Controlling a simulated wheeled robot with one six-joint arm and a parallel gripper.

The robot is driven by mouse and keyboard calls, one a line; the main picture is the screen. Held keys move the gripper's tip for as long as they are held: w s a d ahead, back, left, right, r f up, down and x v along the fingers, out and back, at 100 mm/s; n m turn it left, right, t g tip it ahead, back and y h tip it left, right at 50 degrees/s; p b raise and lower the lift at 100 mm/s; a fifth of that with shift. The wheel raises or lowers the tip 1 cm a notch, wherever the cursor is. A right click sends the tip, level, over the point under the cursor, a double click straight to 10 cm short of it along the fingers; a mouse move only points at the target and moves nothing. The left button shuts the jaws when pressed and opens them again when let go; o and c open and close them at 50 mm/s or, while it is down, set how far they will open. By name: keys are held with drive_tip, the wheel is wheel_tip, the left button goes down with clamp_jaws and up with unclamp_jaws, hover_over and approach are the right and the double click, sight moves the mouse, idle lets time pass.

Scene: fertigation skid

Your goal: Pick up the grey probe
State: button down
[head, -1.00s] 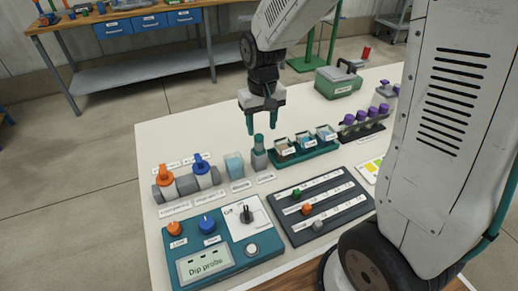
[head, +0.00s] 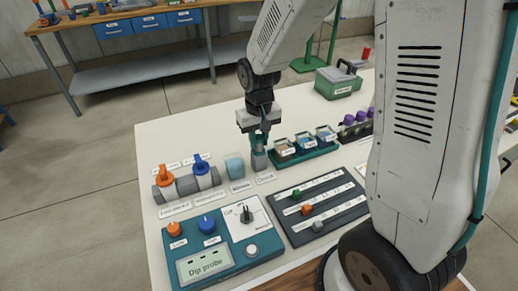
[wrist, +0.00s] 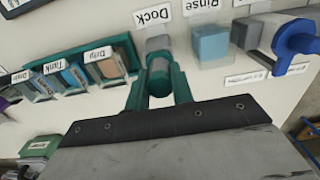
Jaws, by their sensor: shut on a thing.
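The probe (head: 259,146) stands upright at the grey dock block (head: 259,161), behind the label reading Dock.
A pale blue Rinse block (head: 234,167) stands just left of the dock. A green tray (head: 305,149) of small cups is close on the right. Orange and blue valves (head: 186,180) are further left. A teal control panel (head: 215,245) and a slider panel (head: 317,205) lie in front.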

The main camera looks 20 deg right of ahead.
drive_tip(key=shift+r, duration=0.1)
wheel_tip(320, 180, up, 11)
drive_tip(key=shift+r, duration=0.15)
idle(0.3)
